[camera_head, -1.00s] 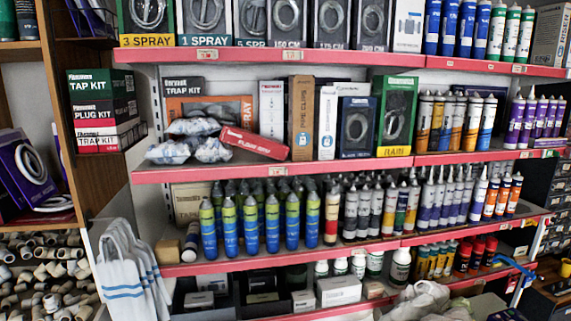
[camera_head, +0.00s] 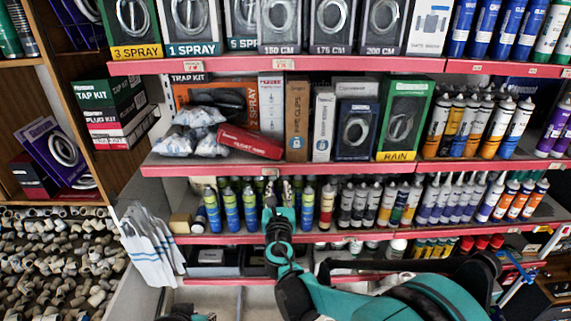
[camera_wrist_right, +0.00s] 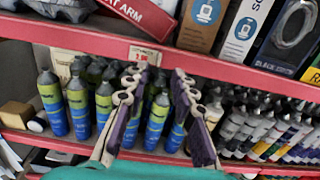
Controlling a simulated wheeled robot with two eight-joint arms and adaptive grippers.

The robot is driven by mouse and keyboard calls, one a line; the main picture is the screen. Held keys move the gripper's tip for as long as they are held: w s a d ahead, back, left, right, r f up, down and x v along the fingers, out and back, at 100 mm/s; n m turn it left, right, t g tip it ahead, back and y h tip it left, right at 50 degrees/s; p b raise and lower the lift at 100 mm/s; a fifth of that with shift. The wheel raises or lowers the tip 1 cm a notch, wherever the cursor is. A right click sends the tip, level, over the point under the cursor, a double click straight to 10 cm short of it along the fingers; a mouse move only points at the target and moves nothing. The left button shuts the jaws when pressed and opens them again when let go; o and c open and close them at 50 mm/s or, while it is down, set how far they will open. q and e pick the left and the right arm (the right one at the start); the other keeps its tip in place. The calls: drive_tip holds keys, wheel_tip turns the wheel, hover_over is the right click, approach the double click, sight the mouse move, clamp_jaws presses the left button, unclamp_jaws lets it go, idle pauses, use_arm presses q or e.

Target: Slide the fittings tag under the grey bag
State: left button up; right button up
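The likely fittings tag is a small white price tag (camera_head: 270,172) on the red front rail of the middle shelf, below the red and brown boxes. It also shows in the right wrist view (camera_wrist_right: 145,55). Several grey-white plastic bags (camera_head: 200,116) lie on that shelf, left of the tag. Which one is the grey bag I cannot tell; part of a bag shows at the top left of the wrist view (camera_wrist_right: 60,8). My right gripper (camera_wrist_right: 158,95) is open and empty, its fingers apart just below the tag and in front of the spray cans.
A red box (camera_head: 250,142) lies beside the bags. Blue-green spray cans (camera_head: 230,208) stand on the shelf below, behind my right gripper. White carrier bags (camera_head: 148,245) hang at the left. Other price tags (camera_head: 195,66) sit on the upper rail.

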sight(278, 173)
drive_tip(key=w+p, duration=0.1)
drive_tip(key=w, duration=0.6)
drive_tip(key=shift+w, duration=0.15)
clamp_jaws()
